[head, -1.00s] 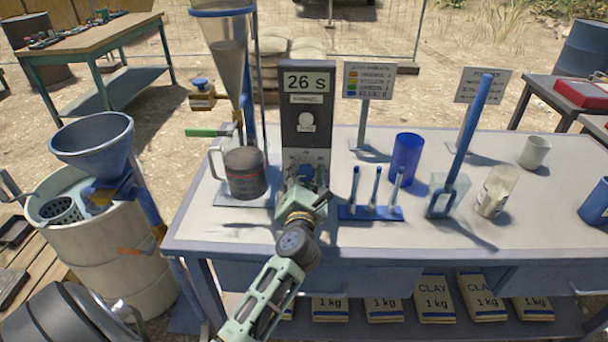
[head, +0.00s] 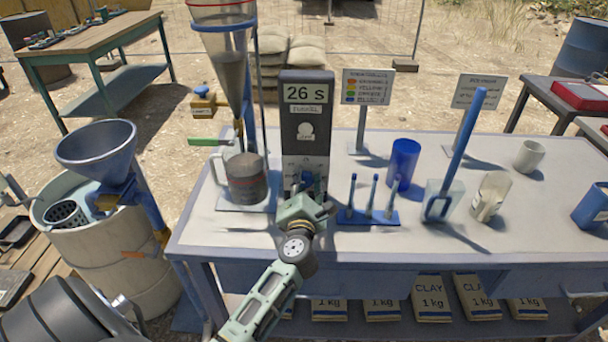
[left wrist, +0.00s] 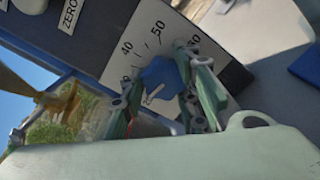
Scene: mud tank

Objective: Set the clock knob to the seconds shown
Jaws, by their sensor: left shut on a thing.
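The clock (head: 306,112) is a dark upright box on the bench. Its display reads 26 S, with a label and a white round button below. Low on its front is a white dial with a blue knob (head: 307,182). In the left wrist view the blue knob (left wrist: 162,78) stands before dial marks 40 and 50, and a white line on it points down-left; its exact reading cannot be told. My left gripper (head: 306,200) is shut on the knob, one finger on each side in the left wrist view (left wrist: 166,100). My right gripper is out of view.
A glass funnel (head: 230,75) stands over a jug (head: 245,178) just left of the clock. A blue rack (head: 368,217) of small tools is close on the right, with a blue cup (head: 404,162) and other vessels beyond. The bench front (head: 450,240) is clear.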

